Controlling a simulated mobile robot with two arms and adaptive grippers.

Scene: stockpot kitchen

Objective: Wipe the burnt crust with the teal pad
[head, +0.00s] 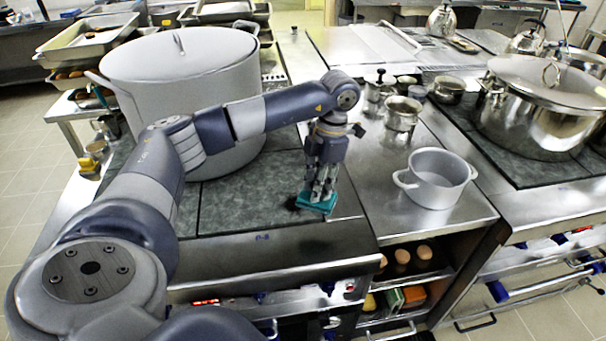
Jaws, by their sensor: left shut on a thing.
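My left gripper (321,186) points down over the front right part of the dark stove top (240,205) and is shut on the teal pad (316,204). The pad appears flat against the stove surface near its front edge. A small dark patch of burnt crust (291,203) shows just left of the pad; the pad and gripper may hide more of it. My right gripper is not in view.
A large lidded stockpot (190,90) stands behind my left arm. A small open pot (436,178) stands on the steel counter to the right, with small metal pots (402,115) behind it. A large shiny lidded pot (540,110) is farther right. Eggs (403,256) lie on a shelf below.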

